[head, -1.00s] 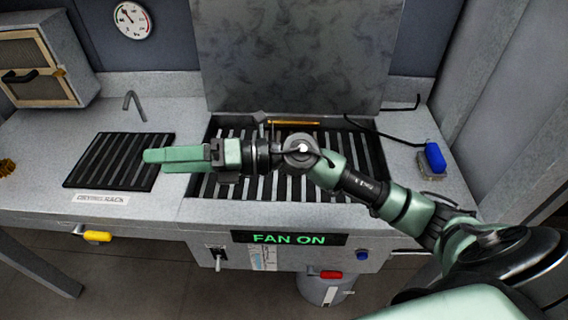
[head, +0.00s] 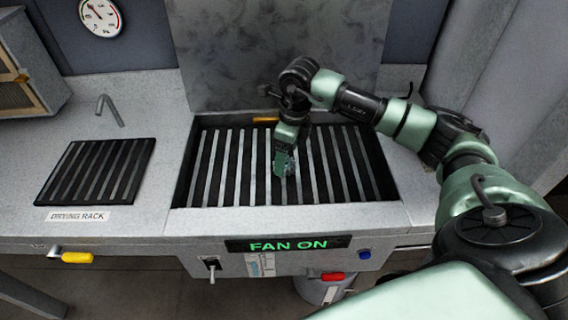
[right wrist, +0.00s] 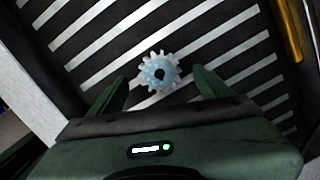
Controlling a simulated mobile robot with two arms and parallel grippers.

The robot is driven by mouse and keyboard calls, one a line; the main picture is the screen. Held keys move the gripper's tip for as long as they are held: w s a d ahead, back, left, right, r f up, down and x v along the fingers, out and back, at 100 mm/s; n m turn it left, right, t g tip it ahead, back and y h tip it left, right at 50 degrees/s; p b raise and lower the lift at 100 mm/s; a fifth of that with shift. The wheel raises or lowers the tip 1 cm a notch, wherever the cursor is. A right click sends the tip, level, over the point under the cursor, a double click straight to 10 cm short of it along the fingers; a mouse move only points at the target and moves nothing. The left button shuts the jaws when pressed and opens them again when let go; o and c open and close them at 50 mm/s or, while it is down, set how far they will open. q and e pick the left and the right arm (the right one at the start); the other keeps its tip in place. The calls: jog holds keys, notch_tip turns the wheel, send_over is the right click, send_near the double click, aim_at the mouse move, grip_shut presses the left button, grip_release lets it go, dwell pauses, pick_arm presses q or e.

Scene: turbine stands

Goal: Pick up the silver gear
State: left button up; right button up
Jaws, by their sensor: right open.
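The silver gear (right wrist: 158,71) shows in the right wrist view, with toothed edge, pale blue tint and a dark centre hole. It lies on the slatted grate of the fan bench (head: 220,165). My right gripper (right wrist: 161,82) is open, its two green fingers on either side of the gear in that view, with nothing held. In the head view my right gripper (head: 284,160) points down over the middle of the grate and largely hides the gear. I cannot tell the exact height of the fingertips above the slats. My left gripper is not in view.
A brass-coloured bar (head: 265,120) lies at the back edge of the grate; it also shows in the right wrist view (right wrist: 289,28). A drying rack (head: 97,171) is on the counter at left. A grey upright panel (head: 270,60) stands behind the grate.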

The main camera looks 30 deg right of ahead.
jog(key=shift+w+a+f, duration=0.1)
jog(key=shift+w+f, duration=0.05)
jog(key=shift+f, duration=1.3)
grip_shut()
jog(key=shift+r, duration=0.1)
jog(key=shift+w, duration=0.1)
jog(key=shift+r, duration=0.6)
notch_tip(320, 180, up, 19)
jog(key=b, duration=0.1)
jog(key=shift+f, duration=0.1)
